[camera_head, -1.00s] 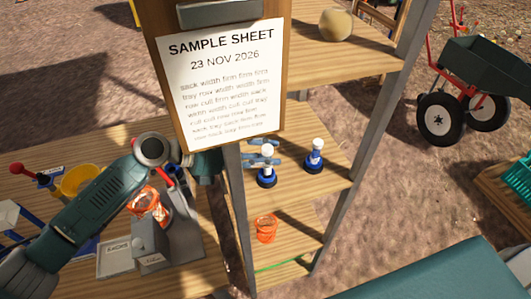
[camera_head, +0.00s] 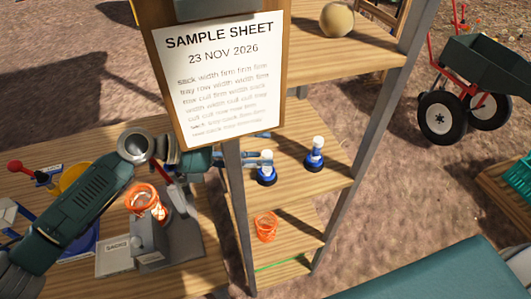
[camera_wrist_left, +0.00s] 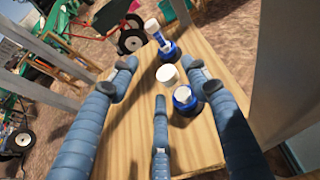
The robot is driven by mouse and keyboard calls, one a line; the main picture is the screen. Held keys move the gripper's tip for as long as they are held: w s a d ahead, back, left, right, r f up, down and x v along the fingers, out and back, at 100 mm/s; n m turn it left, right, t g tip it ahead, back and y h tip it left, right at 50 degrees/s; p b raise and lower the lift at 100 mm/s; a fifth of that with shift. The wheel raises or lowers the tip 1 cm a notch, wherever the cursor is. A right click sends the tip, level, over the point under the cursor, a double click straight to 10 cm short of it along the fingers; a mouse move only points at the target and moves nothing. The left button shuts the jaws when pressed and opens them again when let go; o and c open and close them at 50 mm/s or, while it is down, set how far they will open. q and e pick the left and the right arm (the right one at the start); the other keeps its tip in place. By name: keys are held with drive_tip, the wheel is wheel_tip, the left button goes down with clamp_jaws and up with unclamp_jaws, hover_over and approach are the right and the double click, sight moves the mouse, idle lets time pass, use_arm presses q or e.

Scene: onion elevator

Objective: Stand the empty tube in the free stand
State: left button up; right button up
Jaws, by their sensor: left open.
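Two small blue stands with dark bases are on the middle shelf. The near stand (camera_head: 266,176) has a white-topped piece on it, and the far stand (camera_head: 315,162) has a white-capped upright piece. In the left wrist view, the near stand (camera_wrist_left: 186,104) and the far stand (camera_wrist_left: 168,50) both show. I cannot tell which white piece is the empty tube. My left gripper (camera_head: 262,157) is open at the near stand, its blue fingers beside the white top. In the wrist view its three fingers (camera_wrist_left: 160,78) are spread, with a round white cap (camera_wrist_left: 167,75) between them. My right gripper is not seen.
A clipboard with a sample sheet (camera_head: 232,80) hangs in front of the shelf post (camera_head: 238,200). An orange mesh cup (camera_head: 266,227) is on the lower shelf.

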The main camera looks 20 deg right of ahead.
use_arm(q)
drive_tip(key=b+v, duration=0.1)
drive_tip(key=v, duration=0.4)
drive_tip(key=shift+s, duration=0.1)
idle(0.3)
